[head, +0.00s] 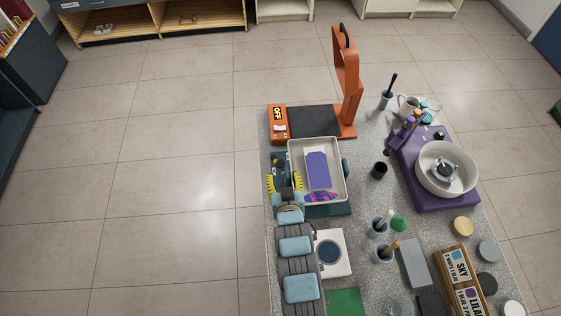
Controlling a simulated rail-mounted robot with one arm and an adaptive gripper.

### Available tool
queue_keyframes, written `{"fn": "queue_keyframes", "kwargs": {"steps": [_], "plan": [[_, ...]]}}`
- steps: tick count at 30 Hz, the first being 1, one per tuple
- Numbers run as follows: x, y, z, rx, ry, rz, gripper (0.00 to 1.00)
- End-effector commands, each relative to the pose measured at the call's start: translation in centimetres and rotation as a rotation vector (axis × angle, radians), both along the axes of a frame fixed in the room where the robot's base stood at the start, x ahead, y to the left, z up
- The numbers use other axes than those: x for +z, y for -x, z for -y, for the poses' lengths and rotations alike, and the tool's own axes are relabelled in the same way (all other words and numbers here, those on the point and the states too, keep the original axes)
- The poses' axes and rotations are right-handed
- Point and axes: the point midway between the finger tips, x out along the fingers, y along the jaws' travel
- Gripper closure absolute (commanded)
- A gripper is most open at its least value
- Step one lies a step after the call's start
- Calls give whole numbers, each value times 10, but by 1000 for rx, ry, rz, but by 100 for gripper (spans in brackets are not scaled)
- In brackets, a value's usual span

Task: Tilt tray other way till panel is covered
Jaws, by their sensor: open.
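A cream rectangular tray (342,150) sits on a dark teal base (340,210) near the left edge of the speckled worktop. Inside lies a panel (318,172), mostly purple, with a pale strip showing at its far end. A magenta and blue-purple patch (320,197) lies at the near end of the tray. I cannot tell clearly which way the tray tilts. My gripper (285,180), with yellow-and-black parts, is open at the tray's left side, and my arm comes from the near side. Whether its fingers touch the tray is unclear. A dark teal knob or handle (345,168) shows on the tray's right side.
An orange machine (347,85) with a black plate and an "OFF" sign stands behind the tray. A purple unit (437,200) carrying a round white bowl (447,168) is at right. Cups, jars and a labelled wooden rack (460,280) crowd the near right. Open floor lies left.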

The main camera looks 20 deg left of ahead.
Motion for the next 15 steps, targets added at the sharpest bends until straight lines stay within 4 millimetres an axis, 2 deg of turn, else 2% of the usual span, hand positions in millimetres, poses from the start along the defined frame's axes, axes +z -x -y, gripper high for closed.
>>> {"fn": "queue_keyframes", "kwargs": {"steps": [15], "plan": [[-21, -47, -26, 1, 0, -1, 45]]}}
